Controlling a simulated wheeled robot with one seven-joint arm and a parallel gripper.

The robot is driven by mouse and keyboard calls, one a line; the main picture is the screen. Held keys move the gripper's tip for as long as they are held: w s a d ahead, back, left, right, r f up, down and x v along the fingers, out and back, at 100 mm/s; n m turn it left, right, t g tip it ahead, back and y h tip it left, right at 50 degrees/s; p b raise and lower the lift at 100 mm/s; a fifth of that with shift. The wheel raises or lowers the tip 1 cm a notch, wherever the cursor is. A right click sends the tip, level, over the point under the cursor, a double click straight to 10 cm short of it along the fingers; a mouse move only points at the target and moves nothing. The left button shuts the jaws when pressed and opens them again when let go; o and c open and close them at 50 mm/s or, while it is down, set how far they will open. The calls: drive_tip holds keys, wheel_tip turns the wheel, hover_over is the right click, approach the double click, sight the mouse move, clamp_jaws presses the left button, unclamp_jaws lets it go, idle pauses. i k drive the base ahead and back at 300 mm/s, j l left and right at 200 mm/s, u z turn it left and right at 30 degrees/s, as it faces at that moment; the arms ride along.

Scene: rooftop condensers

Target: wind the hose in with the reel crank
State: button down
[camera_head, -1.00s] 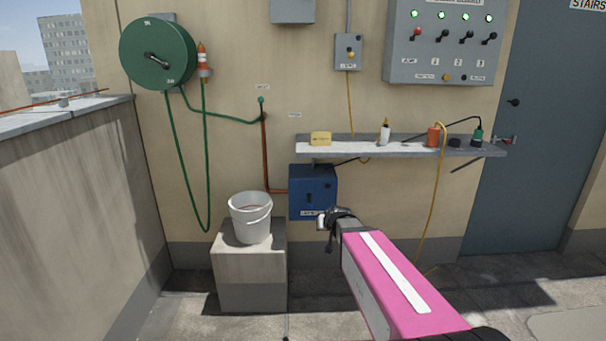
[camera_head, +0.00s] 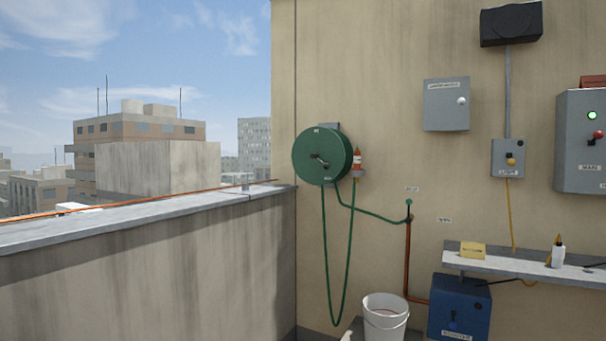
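The green hose reel (camera_head: 309,145) is mounted on the beige wall near its left corner, in the middle of the head view. Its dark crank (camera_head: 320,160) shows on the front face. The green hose (camera_head: 347,262) hangs below the reel in a long loop, and another length runs right to a small green tap (camera_head: 409,203) on the wall. An orange and white nozzle (camera_head: 357,160) sits upright in a holder at the reel's right edge. My gripper is out of view.
A white bucket (camera_head: 385,320) stands below the tap. A blue box (camera_head: 459,310) sits under a grey shelf (camera_head: 520,265) holding a yellow sponge-like block (camera_head: 472,251) and a white bottle (camera_head: 558,254). Grey boxes hang above. A concrete parapet (camera_head: 140,270) borders the left.

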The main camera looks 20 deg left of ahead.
sight(326, 165)
drive_tip(key=u, duration=1)
